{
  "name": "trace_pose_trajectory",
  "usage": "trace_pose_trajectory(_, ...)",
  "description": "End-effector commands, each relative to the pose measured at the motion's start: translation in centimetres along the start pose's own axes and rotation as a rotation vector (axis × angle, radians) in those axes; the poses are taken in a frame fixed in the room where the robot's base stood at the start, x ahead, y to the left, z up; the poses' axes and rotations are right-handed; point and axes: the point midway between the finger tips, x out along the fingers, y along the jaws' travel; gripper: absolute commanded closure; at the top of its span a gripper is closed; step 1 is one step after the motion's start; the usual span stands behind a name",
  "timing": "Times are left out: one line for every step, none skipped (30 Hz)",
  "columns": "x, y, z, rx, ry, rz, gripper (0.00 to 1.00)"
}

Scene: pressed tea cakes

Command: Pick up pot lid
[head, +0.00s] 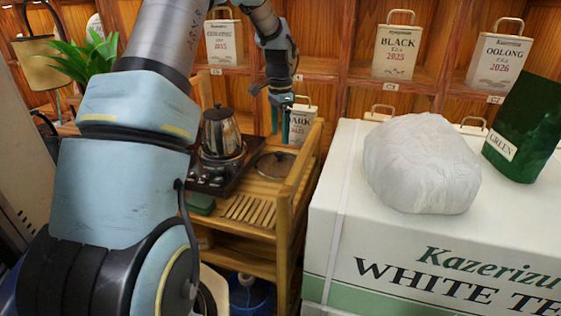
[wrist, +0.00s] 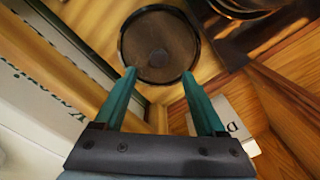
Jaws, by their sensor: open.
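The pot lid (head: 275,165) is a round, dark, glassy disc with a dark rim and a small knob. It lies on the wooden tea cart (head: 248,211), right of the kettle. In the wrist view the lid (wrist: 150,25) is ahead of the fingertips, its knob roughly centred between them. My gripper (head: 280,121) is above the lid, pointing down, with its teal fingers apart and empty. The fingers also show in the wrist view (wrist: 159,73). They appear apart from the lid.
A metal kettle (head: 221,132) stands on a dark burner tray beside the lid. The cart's raised side rail (head: 301,165) and a paper bag (head: 302,124) are close to my gripper. A large white box (head: 330,210) with a wrapped bundle (head: 420,165) stands right.

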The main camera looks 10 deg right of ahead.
Motion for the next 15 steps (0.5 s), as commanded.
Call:
trace_pose_trajectory(0.3,0.0,0.0,0.0,0.0,0.0,0.28)
trace_pose_trajectory(0.5,0.0,0.0,-0.001,0.001,-0.001,0.28)
trace_pose_trajectory(0.7,0.0,0.0,-0.001,0.001,-0.001,0.28)
trace_pose_trajectory(0.8,0.0,0.0,-0.001,0.001,-0.001,0.28)
trace_pose_trajectory(1.1,0.1,0.0,-0.001,0.0,0.0,0.28)
trace_pose_trajectory(1.4,0.1,0.1,-0.001,-0.001,0.001,0.28)
trace_pose_trajectory(1.8,0.2,0.1,-0.001,-0.001,0.001,0.28)
trace_pose_trajectory(2.2,0.2,0.1,-0.001,-0.002,0.002,0.28)
trace_pose_trajectory(2.8,0.3,0.2,-0.001,-0.002,0.002,0.28)
trace_pose_trajectory(3.3,0.3,0.2,-0.001,-0.003,0.003,0.28)
trace_pose_trajectory(3.7,0.4,0.2,-0.001,-0.002,0.001,0.28)
trace_pose_trajectory(4.4,0.3,0.2,-0.002,-0.002,0.001,0.28)
trace_pose_trajectory(4.8,0.3,0.2,-0.002,-0.002,0.001,0.28)
trace_pose_trajectory(5.1,0.3,0.2,-0.002,-0.001,0.0,0.28)
trace_pose_trajectory(5.4,0.3,0.2,-0.002,0.0,-0.001,0.28)
